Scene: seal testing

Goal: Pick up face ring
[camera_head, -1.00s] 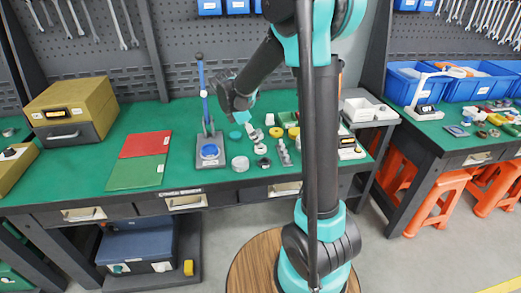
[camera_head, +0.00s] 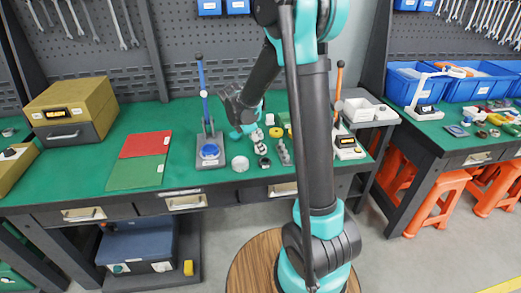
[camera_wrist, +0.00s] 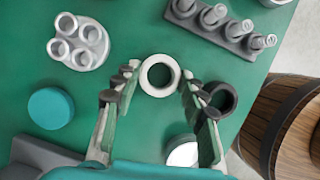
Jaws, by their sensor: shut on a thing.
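A pale grey ring (camera_wrist: 147,84), which I take to be the face ring, is between my fingertips in the wrist view. My gripper (camera_wrist: 159,79) is shut on it, with one finger on each side and the hole facing the camera. In the head view my gripper (camera_head: 244,130) is low over the green bench, behind the small parts. The ring cannot be made out clearly there. A dark ring (camera_wrist: 233,98) lies just right of my right finger in the wrist view.
In the wrist view a white four-tube part (camera_wrist: 88,40) is at upper left, a grey block with several pegs (camera_wrist: 232,28) at upper right, and a teal disc (camera_wrist: 50,108) at left. A press with a blue column (camera_head: 204,95) stands left of my gripper.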

